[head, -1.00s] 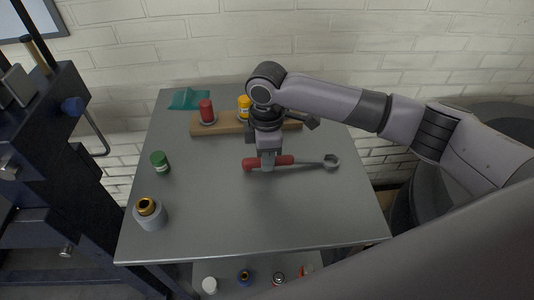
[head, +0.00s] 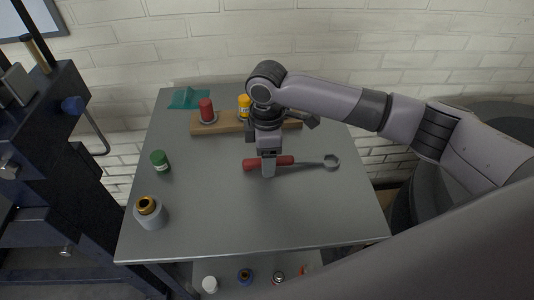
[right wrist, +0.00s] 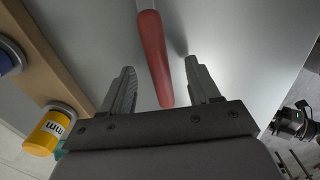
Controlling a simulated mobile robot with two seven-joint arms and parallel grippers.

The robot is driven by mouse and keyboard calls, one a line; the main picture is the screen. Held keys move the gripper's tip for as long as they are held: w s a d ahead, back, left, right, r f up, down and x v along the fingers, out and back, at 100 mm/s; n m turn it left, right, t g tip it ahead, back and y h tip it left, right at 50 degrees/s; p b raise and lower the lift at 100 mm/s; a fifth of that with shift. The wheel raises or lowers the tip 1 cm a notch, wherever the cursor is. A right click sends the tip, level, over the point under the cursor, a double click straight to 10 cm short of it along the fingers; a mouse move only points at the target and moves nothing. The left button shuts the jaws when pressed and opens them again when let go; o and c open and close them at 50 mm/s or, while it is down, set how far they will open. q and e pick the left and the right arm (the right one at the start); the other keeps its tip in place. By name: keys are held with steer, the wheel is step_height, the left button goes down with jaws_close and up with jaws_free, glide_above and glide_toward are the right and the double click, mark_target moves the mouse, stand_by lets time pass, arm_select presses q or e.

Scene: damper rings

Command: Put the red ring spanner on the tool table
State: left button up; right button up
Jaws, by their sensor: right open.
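The red ring spanner (head: 284,161) lies on the grey tool table (head: 250,215), its red handle to the left and its ring end to the right. My right gripper (head: 268,170) is over the handle, pointing down, and hides part of it. In the right wrist view the red handle (right wrist: 155,58) lies between the two spread fingers of the gripper (right wrist: 162,85), with a gap on each side. The gripper is open and holds nothing. My left gripper is not in view.
A wooden block (head: 229,127) with a red bottle (head: 206,110) and a yellow bottle (head: 244,107) stands behind the spanner. A green jar (head: 160,161) and a grey pot with a gold ring (head: 150,213) stand at the left. The front of the table is clear.

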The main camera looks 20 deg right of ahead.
steer(key=shift+r, duration=0.1)
step_height(320, 180, up, 7)
stand_by(0.4)
stand_by(0.7)
